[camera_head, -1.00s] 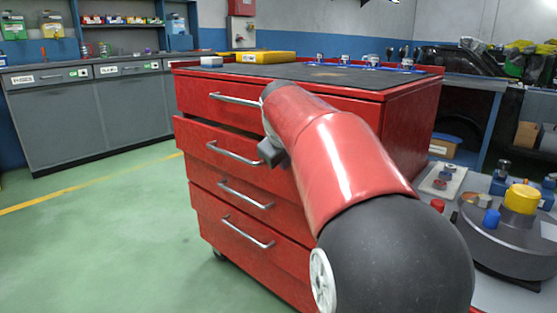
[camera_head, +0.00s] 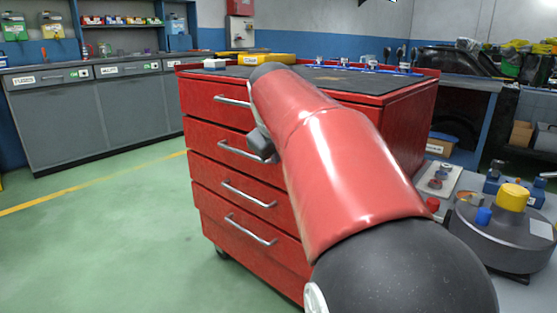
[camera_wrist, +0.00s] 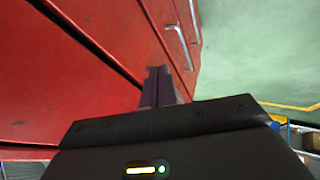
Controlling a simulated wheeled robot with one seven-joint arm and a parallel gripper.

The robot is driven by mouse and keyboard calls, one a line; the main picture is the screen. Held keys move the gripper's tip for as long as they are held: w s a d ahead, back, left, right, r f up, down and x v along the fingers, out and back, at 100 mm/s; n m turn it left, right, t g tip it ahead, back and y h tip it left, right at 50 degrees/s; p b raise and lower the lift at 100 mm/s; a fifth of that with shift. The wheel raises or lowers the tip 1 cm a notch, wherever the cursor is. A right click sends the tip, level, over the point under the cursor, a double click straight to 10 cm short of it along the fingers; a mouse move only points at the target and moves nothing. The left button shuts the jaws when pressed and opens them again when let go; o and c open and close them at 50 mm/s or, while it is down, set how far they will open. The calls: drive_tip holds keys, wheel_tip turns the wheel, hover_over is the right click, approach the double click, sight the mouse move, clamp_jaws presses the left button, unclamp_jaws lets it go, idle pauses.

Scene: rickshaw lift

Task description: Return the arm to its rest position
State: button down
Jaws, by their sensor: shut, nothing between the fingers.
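My red arm (camera_head: 345,165) reaches across the front of a red drawer cabinet (camera_head: 405,115) in the head view, from the lower right up to its top drawer. My gripper (camera_wrist: 160,72) shows in the wrist view with its dark fingers together and nothing between them. The fingers point along the red drawer fronts (camera_wrist: 70,55), close to them; contact cannot be told.
Open green floor (camera_head: 120,245) lies left of the cabinet. A grey workbench (camera_head: 90,115) stands at the back left. At the right, a grey surface holds a round grey device with a yellow cap (camera_head: 512,197). A yellow case (camera_head: 255,58) lies on the cabinet's top.

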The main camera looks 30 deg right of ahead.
drive_tip(key=shift+p+v, duration=0.35)
drive_tip(key=shift+v, duration=1.8)
drive_tip(key=s+a+f+m+y+p, duration=0.1)
drive_tip(key=s+a+f+p, duration=0.1)
drive_tip(key=s+a+f, duration=0.2)
drive_tip(key=s+a+f+m+y+p, duration=0.1)
drive_tip(key=s+a+f+p, duration=0.2)
drive_tip(key=s, duration=0.7)
drive_tip(key=s+a+f+y+p, duration=0.1)
drive_tip(key=s+a+f+p, duration=0.2)
drive_tip(key=s+a+f, duration=0.2)
drive_tip(key=shift+s+a+f+m+g+y, duration=0.2)
drive_tip(key=shift+s+a+m+g+y, duration=0.2)
drive_tip(key=shift+s+a, duration=0.8)
